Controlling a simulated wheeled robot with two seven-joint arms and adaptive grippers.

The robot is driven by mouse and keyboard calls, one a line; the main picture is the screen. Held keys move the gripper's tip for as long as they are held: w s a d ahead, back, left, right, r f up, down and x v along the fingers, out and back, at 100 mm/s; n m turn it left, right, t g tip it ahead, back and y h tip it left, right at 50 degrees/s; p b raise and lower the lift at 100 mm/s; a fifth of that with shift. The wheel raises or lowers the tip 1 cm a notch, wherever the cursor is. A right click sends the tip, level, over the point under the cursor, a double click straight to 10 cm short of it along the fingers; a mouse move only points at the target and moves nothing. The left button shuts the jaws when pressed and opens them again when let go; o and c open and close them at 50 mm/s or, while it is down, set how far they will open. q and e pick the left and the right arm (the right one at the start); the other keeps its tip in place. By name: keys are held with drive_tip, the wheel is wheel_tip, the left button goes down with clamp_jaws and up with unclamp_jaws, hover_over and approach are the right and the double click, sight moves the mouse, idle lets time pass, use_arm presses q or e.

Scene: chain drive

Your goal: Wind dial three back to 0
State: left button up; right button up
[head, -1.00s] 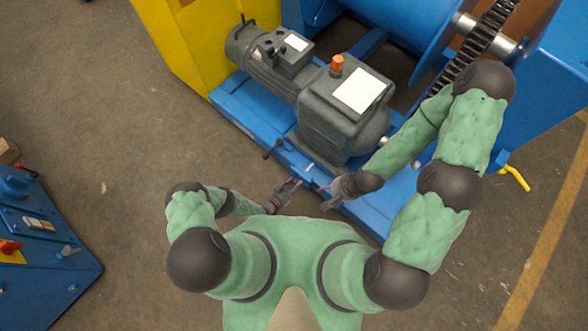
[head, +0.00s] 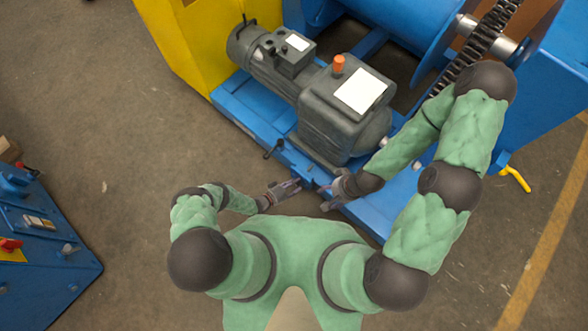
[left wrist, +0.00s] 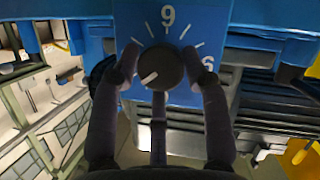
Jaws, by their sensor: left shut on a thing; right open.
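In the left wrist view a round dark knob (left wrist: 160,68) with a white pointer mark sits on a blue dial face (left wrist: 186,96). A white 9 is above the knob, a 6 is at its right, and the pointer is toward the lower left. My left gripper (left wrist: 165,62) has its fingers on both sides of the knob and is shut on it. In the head view my left gripper (head: 297,185) is at the blue base frame's front edge, and the knob is hidden there. My right gripper (head: 328,192) is open close beside it.
The blue base frame (head: 232,100) carries a grey motor and gearbox (head: 340,115) with an orange cap. A small black lever (head: 273,149) sticks out near my left gripper. A chain (head: 480,42) runs at upper right. A blue console (head: 50,265) stands at far left, with clear floor between.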

use_arm(q)
drive_tip(key=shift+w+a+f, duration=0.2)
drive_tip(key=shift+a, duration=0.2)
drive_tip(key=o, duration=1.1)
drive_tip(key=shift+n, duration=0.3)
drive_tip(key=shift+c, duration=0.2)
drive_tip(key=shift+s+d, duration=0.1)
drive_tip(key=shift+d, duration=0.1)
drive_tip(key=shift+r, duration=0.15)
wheel_tip(320, 180, up, 10)
